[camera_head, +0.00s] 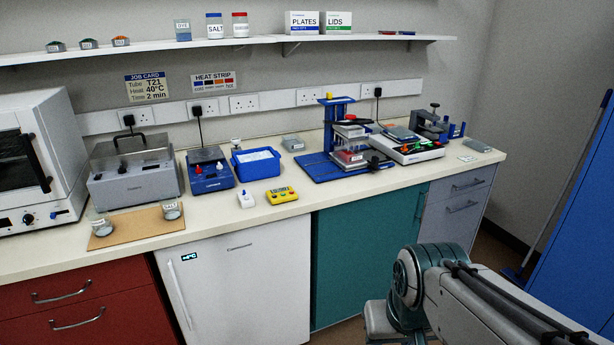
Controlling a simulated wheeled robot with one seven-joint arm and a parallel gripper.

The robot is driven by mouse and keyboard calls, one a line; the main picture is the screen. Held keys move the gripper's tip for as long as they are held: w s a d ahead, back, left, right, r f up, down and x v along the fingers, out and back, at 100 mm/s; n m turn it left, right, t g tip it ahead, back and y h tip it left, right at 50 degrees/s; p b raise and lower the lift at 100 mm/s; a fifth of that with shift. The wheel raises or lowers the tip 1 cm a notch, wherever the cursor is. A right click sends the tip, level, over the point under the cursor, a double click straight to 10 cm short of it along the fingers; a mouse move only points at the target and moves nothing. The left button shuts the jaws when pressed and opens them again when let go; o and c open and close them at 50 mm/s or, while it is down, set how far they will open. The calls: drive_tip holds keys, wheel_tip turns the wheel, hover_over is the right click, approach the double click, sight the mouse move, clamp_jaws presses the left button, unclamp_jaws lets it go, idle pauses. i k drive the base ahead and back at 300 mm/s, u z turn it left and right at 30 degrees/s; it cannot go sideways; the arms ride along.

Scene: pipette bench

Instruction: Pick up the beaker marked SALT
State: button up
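Two small glass beakers with white labels stand on a brown board at the left front of the bench. The right beaker (171,210) has a label that seems to read SALT, though the print is tiny. The left beaker (102,227) has a label too small to read surely. A jar marked SALT (215,27) with a blue lid stands on the wall shelf. My arm shows at the lower right, in front of the cabinets and well away from the beakers. My gripper's fingers do not show.
The brown board (134,229) lies near the bench's front edge. A grey lidded bath (134,180) stands behind it, a white oven (38,160) to the left. A blue heater (210,178), blue tray (256,163) and yellow box (281,195) stand to the right.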

sight(170, 207)
drive_tip(key=z, duration=0.2)
drive_tip(key=i, duration=1.1)
drive_tip(key=u, duration=0.8)
drive_tip(key=i, duration=0.7)
drive_tip(key=u, duration=0.6)
